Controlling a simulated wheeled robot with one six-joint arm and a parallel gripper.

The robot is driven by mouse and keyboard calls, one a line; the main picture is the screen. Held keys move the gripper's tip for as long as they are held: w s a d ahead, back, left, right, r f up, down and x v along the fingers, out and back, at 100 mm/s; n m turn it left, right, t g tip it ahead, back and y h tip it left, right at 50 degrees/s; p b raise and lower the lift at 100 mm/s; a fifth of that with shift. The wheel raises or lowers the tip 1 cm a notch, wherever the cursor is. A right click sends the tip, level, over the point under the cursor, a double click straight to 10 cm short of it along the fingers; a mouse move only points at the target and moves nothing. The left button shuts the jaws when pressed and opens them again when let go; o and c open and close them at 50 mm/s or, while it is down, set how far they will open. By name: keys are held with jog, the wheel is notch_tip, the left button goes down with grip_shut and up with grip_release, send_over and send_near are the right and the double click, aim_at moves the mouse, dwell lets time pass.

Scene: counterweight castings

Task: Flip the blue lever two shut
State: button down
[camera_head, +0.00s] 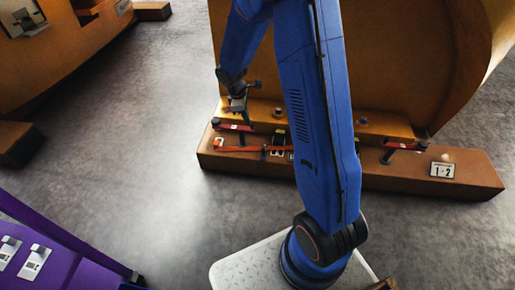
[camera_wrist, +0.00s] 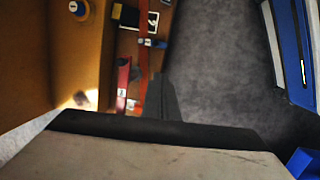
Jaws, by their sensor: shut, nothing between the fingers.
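A small blue piece (camera_wrist: 150,43), which may be the blue lever, shows in the wrist view beside a black-and-white plate. What looks like the same piece (camera_head: 264,152) is small and dark in the head view, at the end of an orange-red bar (camera_head: 238,148). I cannot read a number on it or tell how it is set. My gripper (camera_head: 239,112) is shut and empty. It is above the left end of the brown base, near a red clamp (camera_head: 232,127). In the wrist view its dark fingers (camera_wrist: 160,98) partly cover the bar.
The brown base (camera_head: 472,180) carries a "1·2" plate (camera_head: 443,170) and another red clamp (camera_head: 403,145) at right. A large orange-brown casting (camera_head: 390,60) rises behind. My arm hides the base's middle. A purple frame (camera_head: 60,240) stands at lower left; grey floor between is clear.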

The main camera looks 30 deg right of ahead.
aim_at(264, 150)
jog(key=w+f+n+g, duration=0.1)
jog(key=w+f+n, duration=0.2)
jog(key=f, duration=1.1)
jog(key=shift+a, duration=0.2)
jog(key=shift+w+f, duration=0.1)
jog(key=x, duration=0.9)
jog(key=shift+d+f, duration=0.15)
jog(key=shift+d, duration=0.05)
jog(key=shift+s+d+f, duration=0.15)
jog(key=shift+d, duration=0.35)
jog(key=shift+s+d+f, duration=0.1)
jog(key=shift+s+d, duration=0.05)
jog(key=shift+d, duration=0.35)
jog(key=shift+s+d, duration=0.15)
jog(key=shift+d, duration=0.35)
jog(key=shift+s+d, duration=0.15)
jog(key=shift+d, duration=0.3)
jog(key=shift+d, duration=0.1)
